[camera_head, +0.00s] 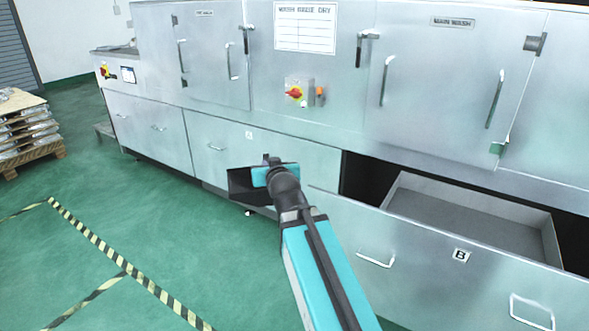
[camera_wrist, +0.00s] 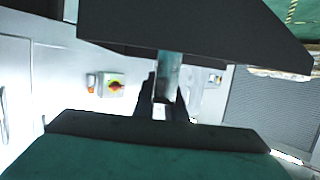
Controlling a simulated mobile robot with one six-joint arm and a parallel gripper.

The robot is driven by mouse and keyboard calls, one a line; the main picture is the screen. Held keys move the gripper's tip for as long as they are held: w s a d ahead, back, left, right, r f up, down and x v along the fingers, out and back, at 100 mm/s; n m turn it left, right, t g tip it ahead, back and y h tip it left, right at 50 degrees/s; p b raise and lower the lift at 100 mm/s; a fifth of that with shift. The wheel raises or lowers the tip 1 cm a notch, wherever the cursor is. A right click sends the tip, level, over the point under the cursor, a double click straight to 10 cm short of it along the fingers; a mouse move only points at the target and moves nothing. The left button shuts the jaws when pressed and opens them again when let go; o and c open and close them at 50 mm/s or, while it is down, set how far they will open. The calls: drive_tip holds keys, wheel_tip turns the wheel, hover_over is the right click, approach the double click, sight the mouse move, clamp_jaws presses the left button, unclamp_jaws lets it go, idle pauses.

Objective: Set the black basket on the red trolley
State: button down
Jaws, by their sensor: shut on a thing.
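The black basket (camera_head: 240,186) shows in the head view as a dark shape at the end of my arm, in front of the washing machine's lower panels. Its dark side also fills the top of the wrist view (camera_wrist: 190,25). My gripper (camera_wrist: 165,100) is shut on the basket, at a pale upright part between the fingers. In the head view my gripper (camera_head: 270,163) and arm hide part of the basket. The basket appears held clear of the floor. No red trolley is in view.
A steel washing machine (camera_head: 345,90) runs across the scene. Its drawer B (camera_head: 440,245) stands pulled out at the right. A pallet of stacked castings (camera_head: 28,148) is at the far left. Striped tape (camera_head: 88,236) marks the green floor, which is clear at the left.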

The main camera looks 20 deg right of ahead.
drive_tip(key=shift+n+y, duration=0.5)
drive_tip(key=shift+y, duration=0.1)
drive_tip(key=a, duration=0.2)
drive_tip(key=a+r, duration=0.1)
drive_tip(key=a, duration=0.1)
drive_tip(key=shift+d, duration=0.15)
